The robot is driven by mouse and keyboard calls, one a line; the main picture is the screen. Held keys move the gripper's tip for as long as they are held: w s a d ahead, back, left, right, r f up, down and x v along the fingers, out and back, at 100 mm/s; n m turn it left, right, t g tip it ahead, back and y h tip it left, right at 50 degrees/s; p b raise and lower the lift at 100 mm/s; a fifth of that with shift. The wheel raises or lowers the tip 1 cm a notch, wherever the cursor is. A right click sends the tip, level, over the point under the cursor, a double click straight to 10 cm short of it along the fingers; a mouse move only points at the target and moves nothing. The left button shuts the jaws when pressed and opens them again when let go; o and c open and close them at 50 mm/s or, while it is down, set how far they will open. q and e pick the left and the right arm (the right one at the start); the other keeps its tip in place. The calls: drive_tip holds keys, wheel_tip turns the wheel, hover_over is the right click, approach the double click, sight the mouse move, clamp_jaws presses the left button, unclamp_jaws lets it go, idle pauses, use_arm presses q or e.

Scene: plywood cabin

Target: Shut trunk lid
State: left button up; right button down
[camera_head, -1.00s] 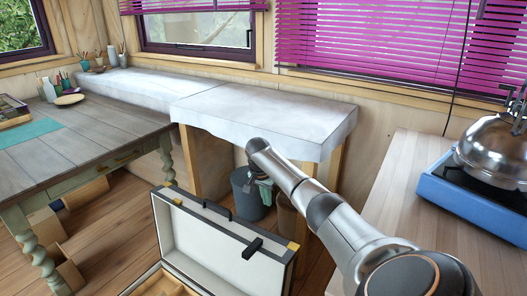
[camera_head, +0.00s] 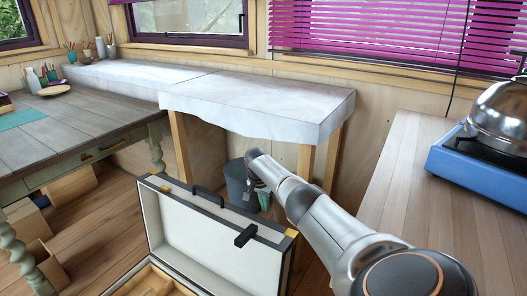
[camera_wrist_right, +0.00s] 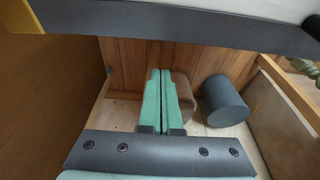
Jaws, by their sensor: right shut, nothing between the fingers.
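The trunk stands open at the bottom centre of the head view. Its raised lid (camera_head: 205,236) has a white lining, a dark rim, brass-coloured corners and dark latches. Part of the trunk's tan-lined base (camera_head: 150,282) shows at the lower edge; the rest is cut off. My right gripper (camera_head: 262,196) hangs just beyond the lid's top edge, on its far side. In the right wrist view its teal fingers (camera_wrist_right: 161,78) are shut together and empty, and the lid's dark rim crosses the top of the picture. My left gripper is in neither view.
A dark bucket (camera_head: 238,185) stands on the floor behind the lid; it also shows in the wrist view (camera_wrist_right: 224,102) beside a brown bin (camera_wrist_right: 185,92). A cloth-covered bench (camera_head: 260,105) is behind. A wooden table (camera_head: 70,130) is left, and a counter with a blue stove (camera_head: 475,165) right.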

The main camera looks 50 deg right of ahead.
use_arm(q)
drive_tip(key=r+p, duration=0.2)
drive_tip(key=p, duration=0.1)
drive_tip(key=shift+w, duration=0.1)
use_arm(e)
drive_tip(key=a, duration=0.4)
drive_tip(key=shift+s+r, duration=0.1)
drive_tip(key=shift+s, duration=0.05)
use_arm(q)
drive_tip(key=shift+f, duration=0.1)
